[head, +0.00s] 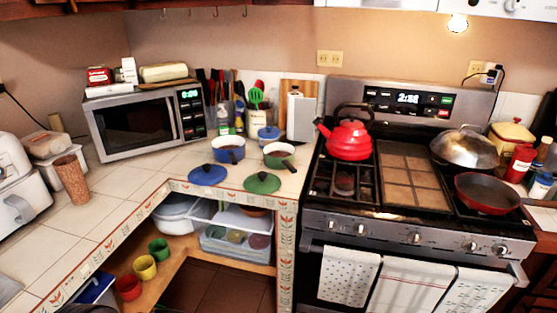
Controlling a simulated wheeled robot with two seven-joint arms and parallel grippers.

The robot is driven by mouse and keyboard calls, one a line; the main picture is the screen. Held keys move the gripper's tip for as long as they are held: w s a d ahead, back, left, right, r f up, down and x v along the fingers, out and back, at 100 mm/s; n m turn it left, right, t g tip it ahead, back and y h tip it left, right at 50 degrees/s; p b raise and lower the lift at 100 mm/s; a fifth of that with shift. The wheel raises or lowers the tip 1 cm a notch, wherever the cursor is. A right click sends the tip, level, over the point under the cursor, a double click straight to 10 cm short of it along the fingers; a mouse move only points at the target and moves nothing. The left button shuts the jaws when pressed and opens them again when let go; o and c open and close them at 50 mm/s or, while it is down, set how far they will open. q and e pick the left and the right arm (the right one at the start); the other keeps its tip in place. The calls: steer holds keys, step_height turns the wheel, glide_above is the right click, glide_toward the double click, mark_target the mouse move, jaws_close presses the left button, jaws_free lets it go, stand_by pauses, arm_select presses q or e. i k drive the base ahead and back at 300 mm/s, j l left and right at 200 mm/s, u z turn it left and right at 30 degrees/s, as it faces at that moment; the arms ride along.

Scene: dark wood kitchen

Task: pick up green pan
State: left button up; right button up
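The green pan (270,160) sits on the tiled counter in the head view, just left of the stove. It has a pale inside, and its dark handle points toward the front right. A green lid (262,183) with a dark knob lies flat on the counter in front of it, near the edge. A blue pan (228,156) stands to its left, with a blue lid (208,175) in front. Neither of my grippers shows in the head view.
The stove (416,208) is to the right, with a red kettle (348,140) at its left rear and a red skillet (486,194). A paper towel roll (300,117) and utensils stand behind the pans. A microwave (146,120) is at left. Open shelves lie below the counter.

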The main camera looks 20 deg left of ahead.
mark_target(278, 155)
steer(key=i+j+u, duration=0.5)
steer(key=i+u, duration=0.55)
steer(key=i+j, duration=0.05)
